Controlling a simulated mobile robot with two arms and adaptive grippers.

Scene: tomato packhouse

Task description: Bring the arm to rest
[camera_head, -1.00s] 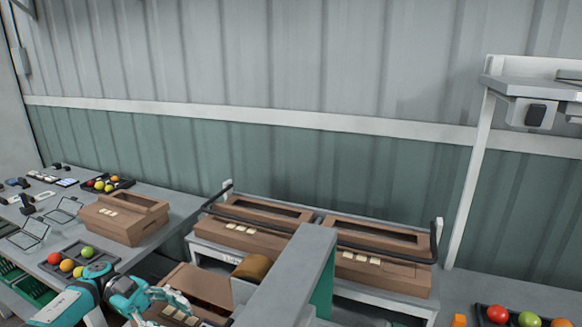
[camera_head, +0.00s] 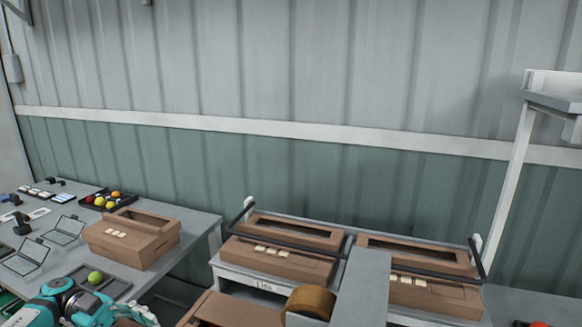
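My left arm comes in at the bottom left, and its teal and grey gripper (camera_head: 140,315) is low in the view, cut by the bottom edge. I cannot tell whether its fingers are open or shut, and I see nothing clearly held in them. It is in front of the left table, near a dark tray (camera_head: 118,288) with a green tomato (camera_head: 95,277) and left of an open cardboard box (camera_head: 215,310). My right gripper is not in view.
A closed carton (camera_head: 135,247) stands on the left table (camera_head: 190,225), with a tray of tomatoes (camera_head: 105,200) behind it. Two cartons (camera_head: 290,262) (camera_head: 430,300) rest on a rack with black rails (camera_head: 290,238). A grey post (camera_head: 360,285) and brown tape roll (camera_head: 312,300) stand in front.

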